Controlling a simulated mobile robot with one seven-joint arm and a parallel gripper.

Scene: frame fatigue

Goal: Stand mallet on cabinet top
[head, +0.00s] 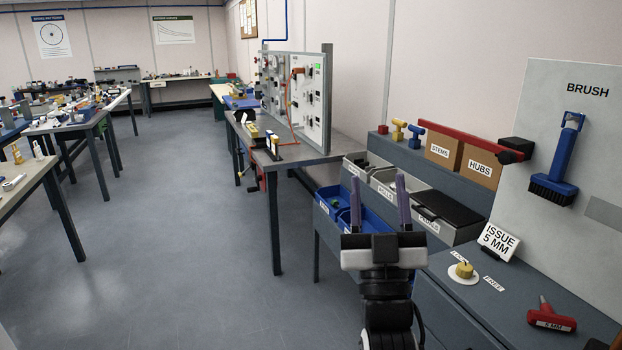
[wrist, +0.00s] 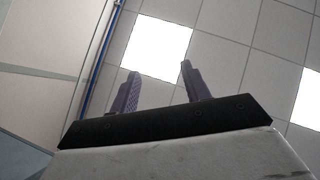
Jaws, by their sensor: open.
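My gripper (head: 379,182) points upward in the head view, in front of the parts bins. Its two purple fingers are apart with nothing between them. In the wrist view my gripper (wrist: 159,70) is open and empty against the ceiling. A small yellow mallet-shaped piece (head: 398,131) stands upright on the blue-grey ledge behind the bins. A similar blue piece (head: 416,136) stands to its right. I cannot tell which of them is the task's mallet. The blue-grey cabinet top (head: 480,291) is at the lower right, right of my gripper.
The cabinet top bears an "ISSUE 5 MM" sign (head: 498,241), a brass piece on a white disc (head: 464,270) and a red-handled tool (head: 551,318). A blue brush (head: 562,158) hangs on the panel. Cardboard boxes (head: 482,167) stand on the ledge. The floor to the left is clear.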

